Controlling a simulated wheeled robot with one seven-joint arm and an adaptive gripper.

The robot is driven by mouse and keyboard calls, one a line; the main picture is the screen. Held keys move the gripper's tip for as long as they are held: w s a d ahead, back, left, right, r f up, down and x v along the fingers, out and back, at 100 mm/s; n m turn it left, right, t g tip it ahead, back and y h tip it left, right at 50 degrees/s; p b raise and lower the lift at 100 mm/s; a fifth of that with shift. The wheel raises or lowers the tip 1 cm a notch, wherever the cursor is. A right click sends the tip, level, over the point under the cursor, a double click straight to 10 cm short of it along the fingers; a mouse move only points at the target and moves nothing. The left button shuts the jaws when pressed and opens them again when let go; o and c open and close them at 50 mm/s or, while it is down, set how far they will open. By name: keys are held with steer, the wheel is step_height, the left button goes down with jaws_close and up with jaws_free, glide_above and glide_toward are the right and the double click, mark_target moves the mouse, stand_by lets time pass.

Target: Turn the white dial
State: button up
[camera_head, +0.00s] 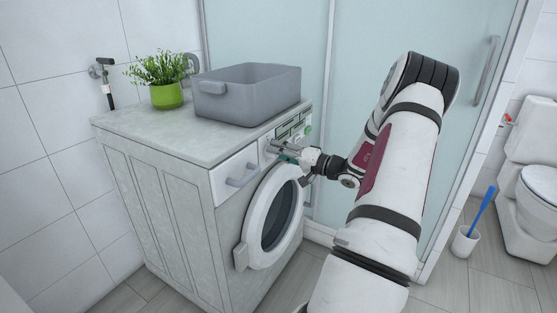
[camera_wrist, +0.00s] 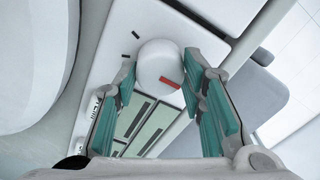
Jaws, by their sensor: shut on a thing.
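The white dial (camera_wrist: 158,66) is a round knob with a red mark on the washing machine's control panel (camera_wrist: 125,45). In the wrist view it sits between the two fingertips of my gripper (camera_wrist: 160,80), with green pads on either side. My gripper is shut on the dial. In the head view my gripper (camera_head: 285,150) reaches the front panel of the washing machine (camera_head: 165,190) from the right, and the dial is hidden there behind the fingers.
A grey bin (camera_head: 235,103) and a green potted plant (camera_head: 167,95) stand on the machine's top. The round door (camera_head: 253,225) is below the panel, and a drawer with a handle (camera_head: 240,175) is left of my gripper. A glass shower wall (camera_head: 270,35) stands behind. A toilet (camera_head: 530,185) is at right.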

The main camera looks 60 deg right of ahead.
steer(key=shift+a, duration=0.1)
stand_by(0.3)
steer(key=o, duration=1.1)
steer(key=shift+o, duration=0.2)
steer(key=s+d, duration=0.1)
steer(key=s, duration=1.1)
